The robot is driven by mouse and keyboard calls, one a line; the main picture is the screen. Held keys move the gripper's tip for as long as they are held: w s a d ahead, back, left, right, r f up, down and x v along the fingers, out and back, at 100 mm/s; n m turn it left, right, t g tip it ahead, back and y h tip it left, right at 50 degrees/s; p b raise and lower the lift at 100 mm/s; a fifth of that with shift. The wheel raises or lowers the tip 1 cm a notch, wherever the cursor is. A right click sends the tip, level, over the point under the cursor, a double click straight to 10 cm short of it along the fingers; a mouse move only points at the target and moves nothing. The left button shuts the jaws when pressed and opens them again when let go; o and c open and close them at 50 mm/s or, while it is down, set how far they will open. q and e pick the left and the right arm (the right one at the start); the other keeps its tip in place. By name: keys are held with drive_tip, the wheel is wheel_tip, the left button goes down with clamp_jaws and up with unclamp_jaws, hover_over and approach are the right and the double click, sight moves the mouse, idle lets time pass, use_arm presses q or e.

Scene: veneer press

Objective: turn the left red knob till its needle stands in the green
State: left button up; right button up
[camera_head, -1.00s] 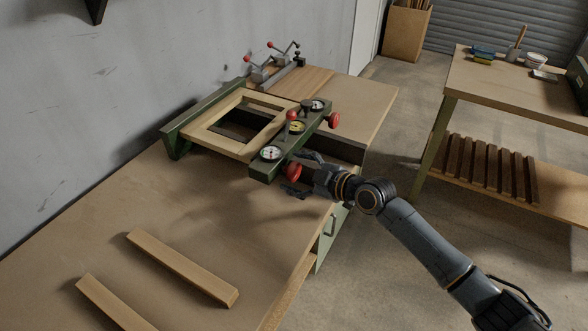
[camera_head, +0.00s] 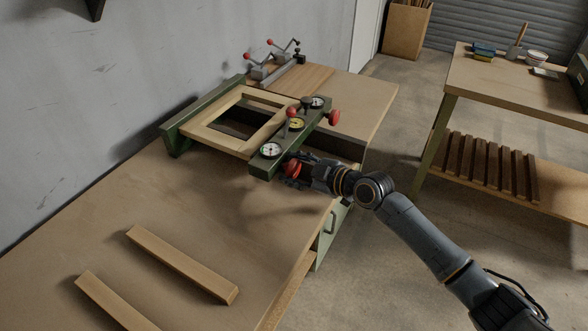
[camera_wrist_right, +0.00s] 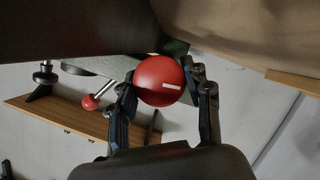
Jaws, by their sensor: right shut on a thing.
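The left red knob (camera_head: 292,169) sits on the near end of the green press beam. It also shows in the right wrist view (camera_wrist_right: 160,81), a red disc with a short white mark. My right gripper (camera_head: 297,171) is shut on this knob, with one finger on each side of it (camera_wrist_right: 161,92). The left dial (camera_head: 271,150) is a white round gauge on top of the beam beside the knob; its needle and any green zone are too small to read surely. My left gripper is not in view.
A wooden frame (camera_head: 196,131) lies in the press. Two loose wood strips (camera_head: 183,265) lie on the near bench. Clear bench top lies left of the knob.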

drive_tip(key=m+g+b, duration=0.1)
drive_tip(key=m+b, duration=0.1)
drive_tip(key=b, duration=0.1)
drive_tip(key=shift+f+g+y, duration=0.15)
drive_tip(key=shift+g+y, duration=0.15)
drive_tip(key=shift+m+g+y+b, duration=0.45)
drive_tip(key=shift+m+b, duration=0.5)
drive_tip(key=shift+m, duration=0.25)
drive_tip(key=shift+r, duration=0.2)
drive_tip(key=o, duration=1.2)
